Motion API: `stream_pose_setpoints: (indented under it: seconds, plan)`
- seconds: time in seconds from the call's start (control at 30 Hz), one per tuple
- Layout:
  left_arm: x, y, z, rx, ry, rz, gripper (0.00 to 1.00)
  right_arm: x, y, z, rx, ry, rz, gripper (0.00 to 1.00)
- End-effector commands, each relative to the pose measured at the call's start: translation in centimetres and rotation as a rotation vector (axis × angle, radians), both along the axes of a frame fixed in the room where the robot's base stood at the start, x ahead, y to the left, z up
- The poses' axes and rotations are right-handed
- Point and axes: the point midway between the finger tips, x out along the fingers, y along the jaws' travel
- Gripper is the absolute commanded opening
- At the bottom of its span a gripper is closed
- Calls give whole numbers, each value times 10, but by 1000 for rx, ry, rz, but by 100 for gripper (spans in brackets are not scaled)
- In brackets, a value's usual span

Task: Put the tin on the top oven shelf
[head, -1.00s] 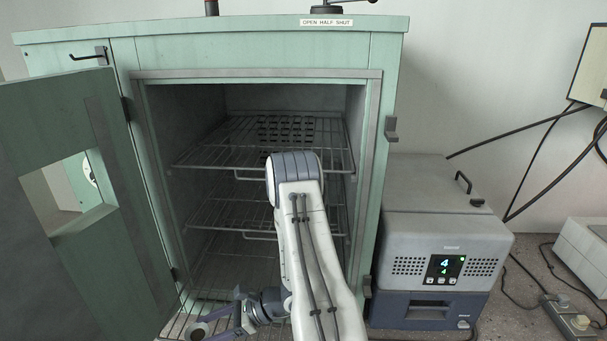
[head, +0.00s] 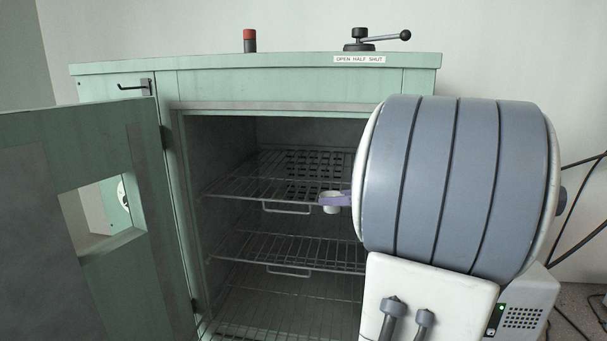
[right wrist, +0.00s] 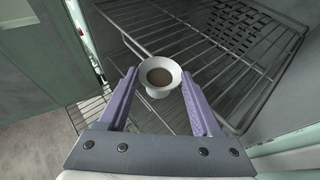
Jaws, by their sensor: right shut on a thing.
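The tin (head: 331,207) is a small pale, round, flared cup with brown contents, which show in the right wrist view (right wrist: 159,77). My right gripper (right wrist: 160,86) is shut on it, one purple finger on each side, and it looks about upright. In the head view, my right gripper (head: 345,198) and the tin appear at the front edge of the top oven shelf (head: 240,187). Whether they are over the shelf or just before it I cannot tell. My left gripper is out of view.
The green oven (head: 290,85) has its door (head: 85,250) swung open to the left. A lower wire shelf (head: 250,246) sits beneath the top one. Both shelves look bare where visible. A grey device (head: 525,318) stands at the right, mostly behind my arm.

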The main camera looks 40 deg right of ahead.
Motion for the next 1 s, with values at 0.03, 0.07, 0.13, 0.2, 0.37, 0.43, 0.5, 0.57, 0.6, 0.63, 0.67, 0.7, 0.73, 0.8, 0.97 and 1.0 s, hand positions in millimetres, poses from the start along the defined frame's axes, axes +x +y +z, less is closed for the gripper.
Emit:
stream_pose_setpoints:
  seconds: [0.03, 0.07, 0.13, 0.2, 0.37, 0.43, 0.5, 0.57, 0.6, 0.63, 0.67, 0.7, 0.73, 0.8, 0.97, 1.0]
  plan:
    - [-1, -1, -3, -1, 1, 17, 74, -4, -4, 6, -4, -1, -21, 3]
    - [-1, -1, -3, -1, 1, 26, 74, -5, -6, 10, -4, -1, -30, 3]
    - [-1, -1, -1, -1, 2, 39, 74, -3, -8, 15, 1, 0, -43, 3]
    - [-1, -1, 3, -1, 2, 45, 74, 6, -9, 18, 5, 1, -44, 3]
    - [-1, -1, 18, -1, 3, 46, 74, 46, -11, 20, 7, 2, -40, 3]
    - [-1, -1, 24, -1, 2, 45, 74, 66, -13, 19, 8, 3, -40, 3]
    - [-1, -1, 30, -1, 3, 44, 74, 84, -13, 19, 7, 3, -39, 3]
    - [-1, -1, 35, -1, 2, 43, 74, 99, -15, 19, 6, 3, -40, 3]
    - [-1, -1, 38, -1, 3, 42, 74, 107, -16, 18, 7, 3, -42, 3]
    - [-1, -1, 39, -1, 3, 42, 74, 113, -16, 18, 5, 3, -41, 3]
    - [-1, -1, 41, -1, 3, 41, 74, 118, -16, 18, 6, 3, -41, 3]
    - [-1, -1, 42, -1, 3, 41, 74, 123, -18, 18, 5, 2, -43, 3]
    - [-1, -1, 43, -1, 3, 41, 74, 126, -18, 18, 4, 2, -44, 3]
    - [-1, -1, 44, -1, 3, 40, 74, 131, -19, 16, 5, 2, -44, 3]
    - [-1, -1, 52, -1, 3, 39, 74, 148, -19, 17, 5, 3, -43, 3]
    - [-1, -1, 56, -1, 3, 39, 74, 155, -20, 18, 4, 3, -42, 3]
